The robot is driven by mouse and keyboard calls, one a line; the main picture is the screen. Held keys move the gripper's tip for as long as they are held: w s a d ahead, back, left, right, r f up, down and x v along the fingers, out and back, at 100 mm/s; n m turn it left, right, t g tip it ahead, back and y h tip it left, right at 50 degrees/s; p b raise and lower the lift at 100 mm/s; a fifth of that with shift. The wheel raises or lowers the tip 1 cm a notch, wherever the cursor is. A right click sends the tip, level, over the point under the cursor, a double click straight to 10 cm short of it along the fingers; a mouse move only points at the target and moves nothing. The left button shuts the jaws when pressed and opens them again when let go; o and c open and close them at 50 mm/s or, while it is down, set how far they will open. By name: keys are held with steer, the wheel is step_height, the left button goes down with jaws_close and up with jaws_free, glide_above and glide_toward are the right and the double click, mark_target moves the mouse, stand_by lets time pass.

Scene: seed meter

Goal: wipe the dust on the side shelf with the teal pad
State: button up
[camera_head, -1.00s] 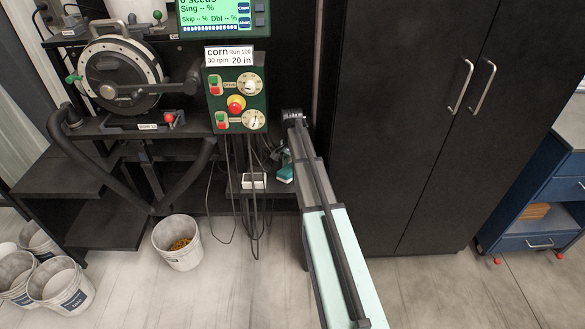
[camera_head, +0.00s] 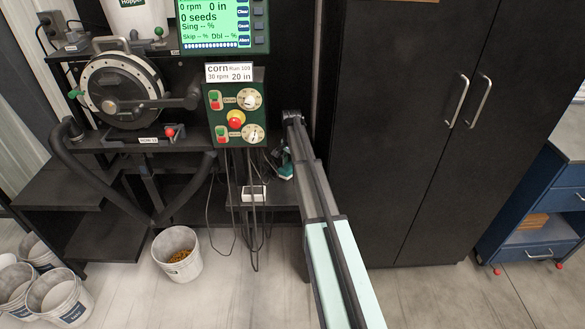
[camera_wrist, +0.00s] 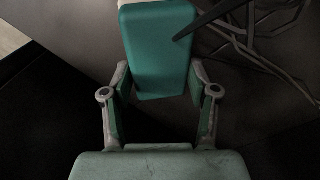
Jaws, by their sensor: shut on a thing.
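My gripper (camera_wrist: 160,88) is shut on the teal pad (camera_wrist: 158,48), with one finger on each side of it in the wrist view. In the head view my gripper (camera_head: 285,168) is a small teal and grey shape beyond my arm, beside the black cabinet. The pad cannot be made out clearly there. A dark low shelf (camera_head: 280,197) lies beneath that spot. I cannot tell whether the pad touches a surface. No dust can be made out in either view.
A white box (camera_head: 253,193) and hanging cables (camera_head: 253,235) are left of my gripper; cables (camera_wrist: 255,45) also run close to the pad. The control box (camera_head: 237,112) is above left, and the black cabinet (camera_head: 400,150) to the right. A bucket (camera_head: 177,255) stands on the floor.

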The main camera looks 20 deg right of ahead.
steer(key=w, duration=0.1)
steer(key=w+d, duration=0.1)
steer(key=shift+w+d+r, duration=0.1)
steer(key=shift+w+r, duration=0.15)
steer(key=shift+w, duration=0.1)
steer(key=shift+s+a+f+p, duration=0.1)
steer(key=shift+s+a+p, duration=0.1)
steer(key=shift+s, duration=0.15)
steer(key=shift+s+a+f+p, duration=0.1)
steer(key=shift+s+p, duration=0.05)
steer(key=shift+s, duration=0.2)
steer(key=s, duration=0.1)
steer(key=s+a, duration=0.1)
steer(key=s, duration=0.1)
steer(key=shift+a+f, duration=0.1)
steer(key=shift+a, duration=0.1)
steer(key=shift+s+a+p, duration=0.15)
steer(key=shift+s+a, duration=0.4)
steer(key=shift+s, duration=0.7)
steer(key=shift+s+a+p, duration=0.2)
steer(key=shift+s+a, duration=0.35)
steer(key=shift+s, duration=0.75)
steer(key=shift+s+a+p, duration=0.15)
steer(key=shift+s+a, duration=0.4)
steer(key=shift+s, duration=0.7)
step_height(320, 180, up, 7)
steer(key=p, duration=0.4)
steer(key=shift+f, duration=0.15)
